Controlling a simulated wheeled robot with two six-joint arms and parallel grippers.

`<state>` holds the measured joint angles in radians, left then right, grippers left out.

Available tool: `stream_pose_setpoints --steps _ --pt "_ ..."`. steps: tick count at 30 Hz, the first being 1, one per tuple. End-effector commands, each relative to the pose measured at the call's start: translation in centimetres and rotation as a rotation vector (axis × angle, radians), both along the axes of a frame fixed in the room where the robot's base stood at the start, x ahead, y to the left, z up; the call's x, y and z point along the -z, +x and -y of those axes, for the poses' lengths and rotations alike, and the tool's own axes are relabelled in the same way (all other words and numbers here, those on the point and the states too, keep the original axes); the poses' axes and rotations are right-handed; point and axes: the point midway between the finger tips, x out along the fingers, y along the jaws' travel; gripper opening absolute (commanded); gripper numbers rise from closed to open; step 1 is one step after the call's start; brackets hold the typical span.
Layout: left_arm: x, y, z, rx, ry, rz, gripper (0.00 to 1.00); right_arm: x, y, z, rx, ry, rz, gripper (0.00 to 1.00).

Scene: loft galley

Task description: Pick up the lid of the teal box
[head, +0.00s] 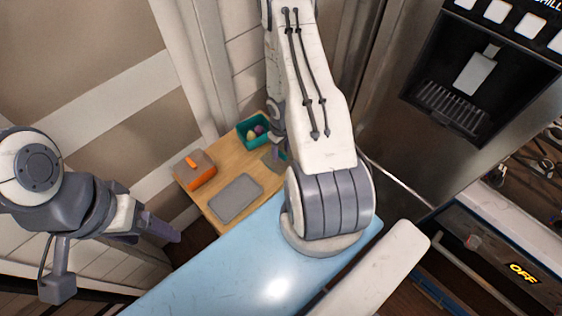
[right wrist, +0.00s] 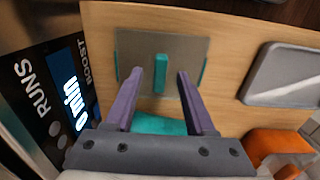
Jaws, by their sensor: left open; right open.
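The teal box (head: 243,138) stands open at the back of the small wooden table, with several small round things inside. Its lid, a grey plate with a teal bar handle, lies on the wood beside the box; in the right wrist view the lid (right wrist: 133,52) and handle (right wrist: 159,76) are clear. In the head view the lid (head: 269,161) is partly hidden by my right arm. My right gripper (right wrist: 171,74) is open, its purple fingers over the lid around the handle's line, contact unclear. My left gripper (head: 165,232) is open and empty, left of the table.
An orange box (head: 203,179) with a grey-brown lid and orange handle stands at the table's left. A grey tray (head: 237,198) lies at the front. A panel with a lit display (right wrist: 68,92) is close on the left in the right wrist view.

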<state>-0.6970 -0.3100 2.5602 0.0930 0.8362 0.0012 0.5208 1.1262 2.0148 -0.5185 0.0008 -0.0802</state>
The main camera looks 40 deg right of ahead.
Motion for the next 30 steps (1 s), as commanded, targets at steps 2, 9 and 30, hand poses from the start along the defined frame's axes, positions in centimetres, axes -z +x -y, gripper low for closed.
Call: stream_pose_setpoints --steps 2,9,30 --pt "0.7 0.0 0.0 -0.001 0.0 0.0 0.77 0.7 0.0 0.0 -0.001 0.0 0.001 0.55" --pt "0.5 0.0 0.0 -0.001 0.0 0.0 0.77 0.5 0.0 0.0 -0.001 0.0 0.001 0.51" --pt "-1.0 0.0 0.0 0.001 0.0 0.0 0.77 -1.0 0.0 0.0 -0.001 0.0 0.001 0.0"
